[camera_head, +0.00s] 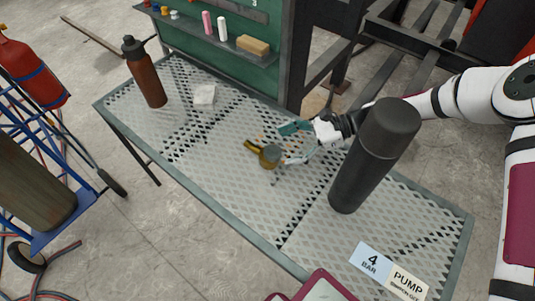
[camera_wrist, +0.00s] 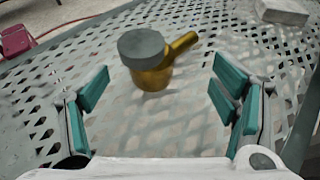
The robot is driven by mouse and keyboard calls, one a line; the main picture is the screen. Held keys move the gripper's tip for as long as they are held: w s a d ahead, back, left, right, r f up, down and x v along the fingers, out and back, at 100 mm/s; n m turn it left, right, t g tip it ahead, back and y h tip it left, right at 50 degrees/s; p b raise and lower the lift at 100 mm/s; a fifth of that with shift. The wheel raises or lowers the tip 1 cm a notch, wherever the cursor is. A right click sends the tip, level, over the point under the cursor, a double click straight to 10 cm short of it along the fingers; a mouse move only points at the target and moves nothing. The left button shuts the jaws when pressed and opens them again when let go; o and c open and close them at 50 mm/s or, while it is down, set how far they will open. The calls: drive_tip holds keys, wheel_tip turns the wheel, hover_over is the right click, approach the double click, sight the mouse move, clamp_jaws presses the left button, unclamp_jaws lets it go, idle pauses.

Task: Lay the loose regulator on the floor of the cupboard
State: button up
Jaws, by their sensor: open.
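The loose regulator (camera_head: 270,156) is a brass body with a grey round cap and a short brass stem. It rests on the perforated metal table (camera_head: 215,160). In the wrist view the regulator (camera_wrist: 148,62) stands ahead of the fingertips, with its stem pointing up and to the right. My gripper (camera_head: 295,143) is beside it, low over the table. In the wrist view my gripper (camera_wrist: 160,88) has its teal finger pads spread wide with nothing between them. I cannot make out a cupboard in either view.
A tall dark cylinder (camera_head: 375,155) stands on the table close to my arm. A green shelf (camera_head: 225,40) with small items is behind. Signs (camera_head: 390,270) lie at the front right.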

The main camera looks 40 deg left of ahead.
sight(267, 152)
drive_tip(key=shift+x, duration=3.2)
drive_tip(key=shift+s+r, duration=0.15)
drive_tip(key=shift+r, duration=0.05)
clamp_jaws()
